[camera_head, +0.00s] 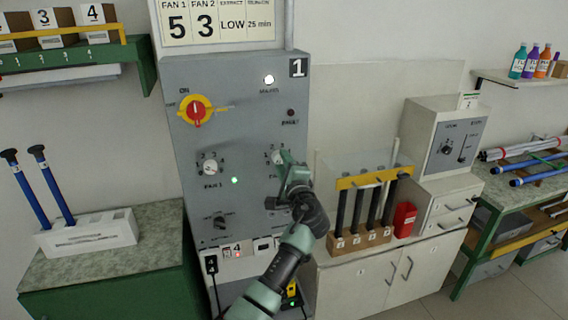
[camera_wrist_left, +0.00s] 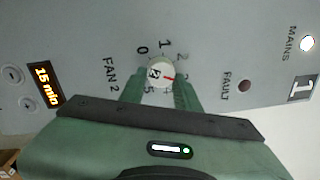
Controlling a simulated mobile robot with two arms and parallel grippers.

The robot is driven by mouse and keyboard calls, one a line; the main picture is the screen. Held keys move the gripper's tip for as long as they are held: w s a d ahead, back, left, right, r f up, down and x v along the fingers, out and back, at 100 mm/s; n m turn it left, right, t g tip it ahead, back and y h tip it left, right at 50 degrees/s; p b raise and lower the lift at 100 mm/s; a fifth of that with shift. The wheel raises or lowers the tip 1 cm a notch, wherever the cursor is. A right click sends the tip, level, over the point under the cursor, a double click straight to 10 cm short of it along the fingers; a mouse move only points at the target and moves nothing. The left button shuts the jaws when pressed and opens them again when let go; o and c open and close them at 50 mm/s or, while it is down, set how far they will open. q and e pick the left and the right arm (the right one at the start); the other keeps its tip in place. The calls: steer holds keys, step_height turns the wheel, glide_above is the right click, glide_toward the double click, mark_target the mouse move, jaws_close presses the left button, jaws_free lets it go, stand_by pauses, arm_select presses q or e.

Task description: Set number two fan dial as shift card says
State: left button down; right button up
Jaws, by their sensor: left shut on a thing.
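The shift card (camera_head: 219,22) above the cabinet reads FAN 1 5, FAN 2 3, LOW and 25 min. The fan 2 dial (camera_wrist_left: 160,74) is a round pale knob with a red mark, with numbers around it. The mark points roughly to the right in the left wrist view; I cannot tell exactly which number it meets. My left gripper (camera_wrist_left: 160,90) is shut on this dial, one finger on each side. In the head view my left gripper (camera_head: 284,162) covers much of the dial and its label. My right gripper is not in view.
The grey control cabinet (camera_head: 240,95) also carries a yellow-red switch (camera_head: 196,111), a fan 1 dial (camera_head: 209,167) and a lower dark knob (camera_head: 220,221). A display (camera_wrist_left: 45,85) reads 15 min. To the right stands a clear-fronted rod rack (camera_head: 370,180) with a yellow bar.

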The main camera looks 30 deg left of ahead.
arm_select(q)
steer(key=shift+a+r, duration=0.25)
steer(key=shift+r, duration=0.25)
steer(key=c, duration=1.3)
jaws_free()
steer(key=shift+o, duration=1.4)
steer(key=shift+a+f, duration=0.1)
steer(key=shift+f, duration=0.05)
steer(key=shift+a+f, duration=0.1)
steer(key=shift+f, duration=0.15)
steer(key=shift+s+d+f, duration=0.1)
steer(key=shift+d, duration=0.2)
steer(key=b+v, duration=0.3)
steer(key=v, duration=0.4)
steer(key=shift+s+f, duration=0.1)
